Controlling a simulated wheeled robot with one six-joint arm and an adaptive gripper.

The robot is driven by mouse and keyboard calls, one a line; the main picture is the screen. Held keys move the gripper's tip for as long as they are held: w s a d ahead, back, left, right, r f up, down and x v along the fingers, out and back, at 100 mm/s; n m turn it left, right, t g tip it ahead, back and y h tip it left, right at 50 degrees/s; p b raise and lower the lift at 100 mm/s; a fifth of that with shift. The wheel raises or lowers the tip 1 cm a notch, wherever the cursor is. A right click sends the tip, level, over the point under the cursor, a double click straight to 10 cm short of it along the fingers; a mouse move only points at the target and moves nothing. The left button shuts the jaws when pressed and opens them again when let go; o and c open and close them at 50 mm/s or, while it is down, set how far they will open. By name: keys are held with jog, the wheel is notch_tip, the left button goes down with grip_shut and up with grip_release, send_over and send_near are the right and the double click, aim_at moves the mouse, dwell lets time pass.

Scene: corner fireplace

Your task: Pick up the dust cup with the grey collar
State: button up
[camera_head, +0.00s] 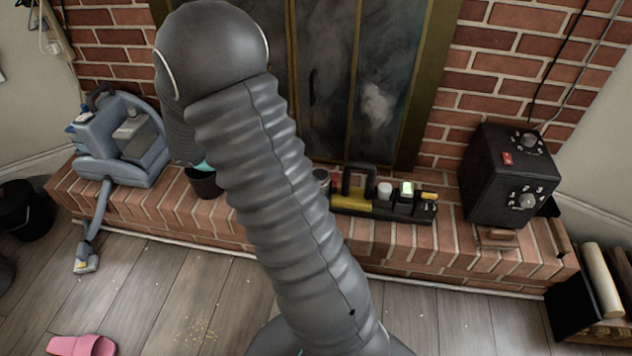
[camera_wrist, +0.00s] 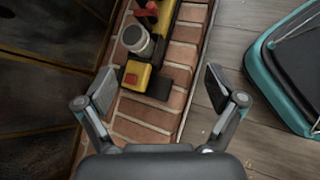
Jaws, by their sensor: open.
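A small round cup (camera_wrist: 136,38) with a pale top and a grey ring around it shows in the wrist view, beside a black and yellow device on the brick hearth. It looks like the dust cup with the grey collar. In the head view a grey-topped round thing (camera_head: 321,177), partly hidden by my arm, may be the same cup. My gripper (camera_wrist: 160,90) is open and empty, its fingers spread wide above the hearth. The cup lies beyond the fingertips, towards the top of the wrist view. My gripper is hidden behind my arm in the head view.
The black and yellow device (camera_head: 385,207) lies along the hearth (camera_head: 190,222). A black control box (camera_head: 508,175) stands to its right, a blue-grey machine (camera_head: 125,140) at the far left. A pink slipper (camera_head: 82,345) lies on the floor.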

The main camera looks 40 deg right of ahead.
jog(key=w+d+f+n+h, duration=0.2)
jog(key=f+n, duration=0.1)
jog(key=f, duration=0.3)
jog(key=w+d+f+n+h, duration=0.1)
jog(key=w+d+f+n, duration=0.15)
jog(key=f, duration=0.25)
jog(key=shift+w+r+p+x, duration=0.1)
jog(key=shift+p+x, duration=0.15)
jog(key=shift+x, duration=2.95)
jog(key=shift+w+r+p+x, duration=0.1)
jog(key=shift+p+x, duration=0.15)
jog(key=shift+x, duration=2.9)
jog(key=shift+d, duration=0.1)
jog(key=c, duration=1.3)
